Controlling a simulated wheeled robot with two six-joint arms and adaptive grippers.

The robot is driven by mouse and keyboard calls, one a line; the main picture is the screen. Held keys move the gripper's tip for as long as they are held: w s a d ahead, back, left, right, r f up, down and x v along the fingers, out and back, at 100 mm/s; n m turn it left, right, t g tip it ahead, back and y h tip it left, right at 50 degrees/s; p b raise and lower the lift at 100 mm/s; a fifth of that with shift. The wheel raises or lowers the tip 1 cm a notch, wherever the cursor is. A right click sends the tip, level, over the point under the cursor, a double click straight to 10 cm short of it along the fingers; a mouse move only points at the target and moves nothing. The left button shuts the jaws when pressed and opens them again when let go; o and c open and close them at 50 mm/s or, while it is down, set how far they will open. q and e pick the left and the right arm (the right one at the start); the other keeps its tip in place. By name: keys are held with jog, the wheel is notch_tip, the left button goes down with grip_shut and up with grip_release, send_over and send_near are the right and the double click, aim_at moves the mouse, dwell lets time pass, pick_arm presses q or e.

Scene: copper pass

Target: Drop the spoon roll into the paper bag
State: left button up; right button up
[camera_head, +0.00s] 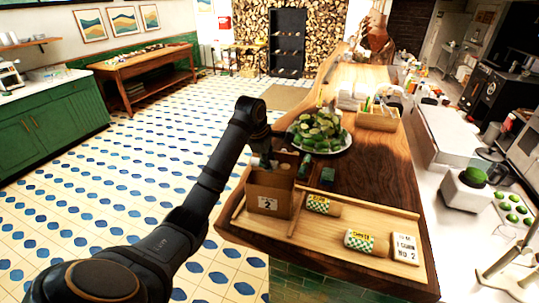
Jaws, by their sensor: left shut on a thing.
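The brown paper bag (269,194) stands upright and open at the left end of a wooden tray, with a "2" label on its front. My left gripper (268,158) comes in from the left, pointing down over the bag's open top. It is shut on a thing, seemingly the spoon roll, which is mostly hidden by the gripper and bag. Two rolls with green-and-white check and yellow labels, one nearer the bag (320,204) and one farther right (362,241), lie on the tray. My right gripper is out of view.
The tray (330,232) has raised edges and holds a white sign card (405,248) at its right. A wooden caddy (378,120) stands farther back. Tiled floor lies left.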

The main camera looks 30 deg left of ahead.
pick_arm(q)
jog(key=shift+x, duration=1)
jog(key=shift+s+a+f, duration=0.1)
jog(key=shift+s+f, duration=0.15)
jog(key=shift+f, duration=0.05)
jog(key=shift+s+f, duration=0.15)
jog(key=shift+s, duration=0.05)
jog(key=shift+w+f, duration=0.1)
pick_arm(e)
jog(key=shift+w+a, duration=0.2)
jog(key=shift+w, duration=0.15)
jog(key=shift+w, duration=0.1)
pick_arm(q)
jog(key=o, duration=0.9)
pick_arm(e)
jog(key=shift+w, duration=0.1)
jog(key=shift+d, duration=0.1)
